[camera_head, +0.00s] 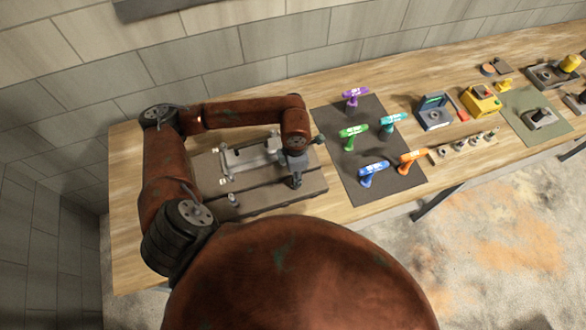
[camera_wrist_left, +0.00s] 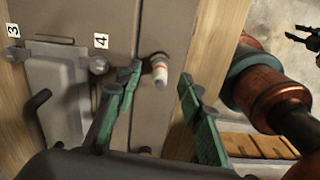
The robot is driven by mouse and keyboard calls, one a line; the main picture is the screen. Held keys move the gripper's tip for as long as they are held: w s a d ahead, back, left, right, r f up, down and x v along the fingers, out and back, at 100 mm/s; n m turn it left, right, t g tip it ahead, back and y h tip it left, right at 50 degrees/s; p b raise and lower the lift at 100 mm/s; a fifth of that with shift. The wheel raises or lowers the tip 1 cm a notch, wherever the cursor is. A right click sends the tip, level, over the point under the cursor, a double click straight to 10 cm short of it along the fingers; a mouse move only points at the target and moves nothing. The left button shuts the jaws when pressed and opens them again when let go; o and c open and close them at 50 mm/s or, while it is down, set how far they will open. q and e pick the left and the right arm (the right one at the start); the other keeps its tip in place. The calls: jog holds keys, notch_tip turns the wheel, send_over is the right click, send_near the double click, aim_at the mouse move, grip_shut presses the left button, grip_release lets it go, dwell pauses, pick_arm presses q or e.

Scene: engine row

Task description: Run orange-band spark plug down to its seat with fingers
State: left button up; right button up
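The spark plug (camera_wrist_left: 159,74), white with an orange band near its far end, stands out of a dark hole in the brown engine block, right of the tag "4" in the left wrist view. How deep its thread sits is hidden. My left gripper (camera_wrist_left: 161,77) is open, its green-padded fingers spread on either side of the plug with a visible gap at both. In the head view my left gripper (camera_head: 296,182) points down over the right part of the engine block (camera_head: 265,200), and the plug cannot be made out there. A dark claw, probably my right gripper (camera_wrist_left: 305,38), hangs far off, too small to read.
A grey cover (camera_wrist_left: 60,85) with bolts and a curved dark handle lies left of the plug. Right of the engine a dark mat (camera_head: 345,165) holds several coloured T-handle tools. A row of small parts (camera_head: 465,145) lies beyond. The bench's left end is clear.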

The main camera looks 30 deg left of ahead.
pick_arm(q)
notch_tip(320, 180, down, 4)
jog(key=shift+r+p, duration=0.1)
jog(key=shift+p, duration=0.25)
jog(key=shift+c, duration=0.2)
jog(key=c, duration=0.9)
grip_shut()
pick_arm(e)
jog(key=shift+a+r, duration=0.15)
jog(key=shift+r, duration=0.35)
